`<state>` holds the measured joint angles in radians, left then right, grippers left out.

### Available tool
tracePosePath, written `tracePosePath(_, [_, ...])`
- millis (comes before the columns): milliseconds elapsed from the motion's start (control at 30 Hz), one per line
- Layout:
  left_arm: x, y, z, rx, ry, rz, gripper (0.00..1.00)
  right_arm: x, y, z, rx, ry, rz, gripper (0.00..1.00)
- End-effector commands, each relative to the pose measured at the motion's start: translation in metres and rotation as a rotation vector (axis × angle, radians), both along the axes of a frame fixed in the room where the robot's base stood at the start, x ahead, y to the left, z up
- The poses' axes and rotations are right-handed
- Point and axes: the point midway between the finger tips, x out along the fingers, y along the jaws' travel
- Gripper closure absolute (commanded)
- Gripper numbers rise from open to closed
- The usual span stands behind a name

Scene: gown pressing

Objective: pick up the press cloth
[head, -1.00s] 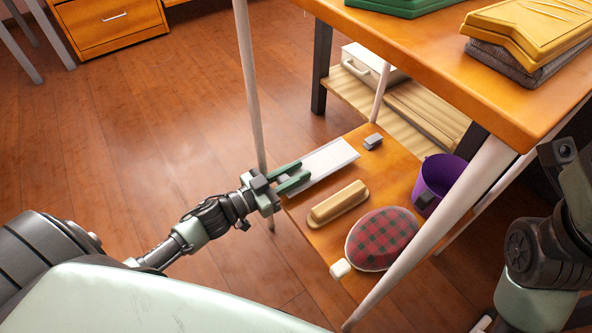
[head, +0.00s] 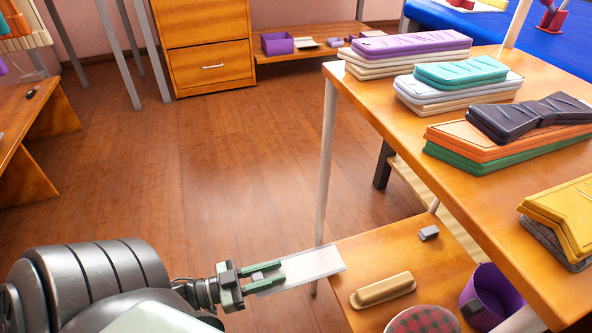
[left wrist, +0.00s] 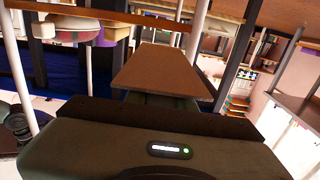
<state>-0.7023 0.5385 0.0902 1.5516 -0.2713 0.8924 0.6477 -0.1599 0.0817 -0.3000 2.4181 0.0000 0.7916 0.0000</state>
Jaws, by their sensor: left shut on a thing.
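The press cloth (head: 312,266) appears as a flat white rectangular sheet in the head view. My left gripper (head: 264,274) is shut on its left end, with the green fingers along it. The cloth sticks out stiffly to the right, mostly over the floor beside the low wooden shelf (head: 375,245). Its right end overlaps the shelf's left edge in the picture; I cannot tell whether it touches. In the left wrist view a flat brownish panel (left wrist: 160,75) extends ahead of the gripper, likely the cloth in shade. My right gripper is not in view.
On the low shelf are a tan block (head: 383,289), a small grey block (head: 429,233), a red plaid cushion (head: 422,320) and a purple bin (head: 490,295). The orange table (head: 400,128) above carries folded stacks. A pale table leg (head: 326,165) rises near the cloth. Open floor lies left.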

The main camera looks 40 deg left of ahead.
Motion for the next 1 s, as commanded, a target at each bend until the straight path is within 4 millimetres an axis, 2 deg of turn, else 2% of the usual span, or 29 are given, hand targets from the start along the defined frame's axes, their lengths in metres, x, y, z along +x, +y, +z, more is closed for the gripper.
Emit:
tracePosePath(100, [-0.024,0.014,0.001,0.001,0.005,0.001,1.00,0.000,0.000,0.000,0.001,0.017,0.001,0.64])
tracePosePath(300, [-0.059,0.034,0.000,0.000,0.004,0.001,1.00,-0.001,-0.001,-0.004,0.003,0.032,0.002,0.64])
tracePosePath(500, [-0.084,0.050,0.000,0.000,0.001,0.001,1.00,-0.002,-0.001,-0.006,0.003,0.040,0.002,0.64])
tracePosePath(700, [-0.098,0.058,0.000,0.000,0.001,0.000,1.00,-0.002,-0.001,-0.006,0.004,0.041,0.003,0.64])
tracePosePath(1000, [-0.101,0.059,0.000,-0.001,-0.001,0.000,1.00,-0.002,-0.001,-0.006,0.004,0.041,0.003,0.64])
